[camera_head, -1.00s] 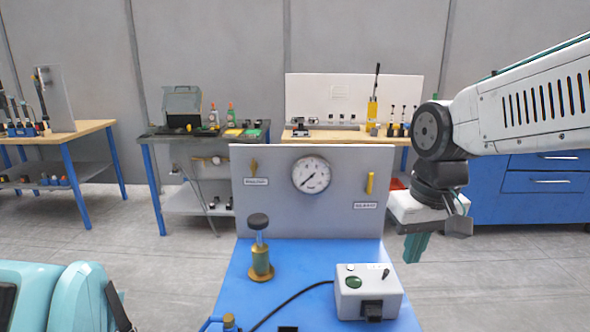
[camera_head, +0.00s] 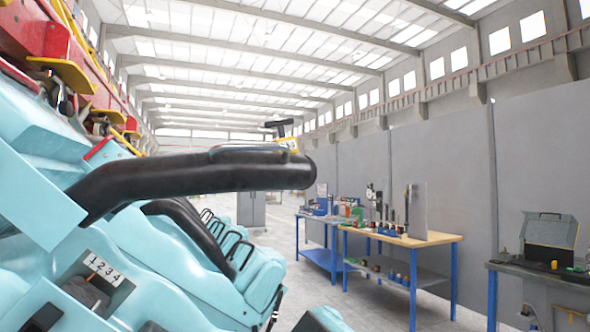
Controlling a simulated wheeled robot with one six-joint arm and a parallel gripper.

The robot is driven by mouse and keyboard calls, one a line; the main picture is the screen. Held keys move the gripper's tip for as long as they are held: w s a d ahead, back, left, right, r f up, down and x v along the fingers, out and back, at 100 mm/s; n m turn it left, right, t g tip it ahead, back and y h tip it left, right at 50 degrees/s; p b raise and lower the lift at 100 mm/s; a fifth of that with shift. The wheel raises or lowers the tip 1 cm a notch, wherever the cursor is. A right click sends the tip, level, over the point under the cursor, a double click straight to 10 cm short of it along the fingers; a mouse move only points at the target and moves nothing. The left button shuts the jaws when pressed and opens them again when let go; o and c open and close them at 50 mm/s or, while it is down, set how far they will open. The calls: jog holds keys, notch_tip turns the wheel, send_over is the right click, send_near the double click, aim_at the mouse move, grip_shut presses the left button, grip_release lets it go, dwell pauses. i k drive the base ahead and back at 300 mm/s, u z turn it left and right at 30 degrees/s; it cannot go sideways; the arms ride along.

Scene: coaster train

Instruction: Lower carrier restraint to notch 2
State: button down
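The carrier restraint (camera_head: 200,172) is a thick black padded bar in the head view. It rises from the lower left, then runs nearly level to the right and ends in a round tip. A thin dark grab rail (camera_head: 250,152) runs along its top. A white notch plate (camera_head: 103,268) marked 1 2 3 4 is on the teal carrier (camera_head: 165,270) below the bar. A dark round part (camera_head: 88,292) sits under the numbers; I cannot tell which notch it marks. My gripper is not in view.
More teal seats (camera_head: 245,265) with black bars stretch away behind. Red and yellow structure (camera_head: 75,50) stands at upper left. A wooden-topped workbench (camera_head: 425,239) and a dark bench with a tool case (camera_head: 550,240) stand along the right wall. Grey floor is open between train and benches.

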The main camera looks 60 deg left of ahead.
aim_at(112, 187)
jog(key=u, duration=2.25)
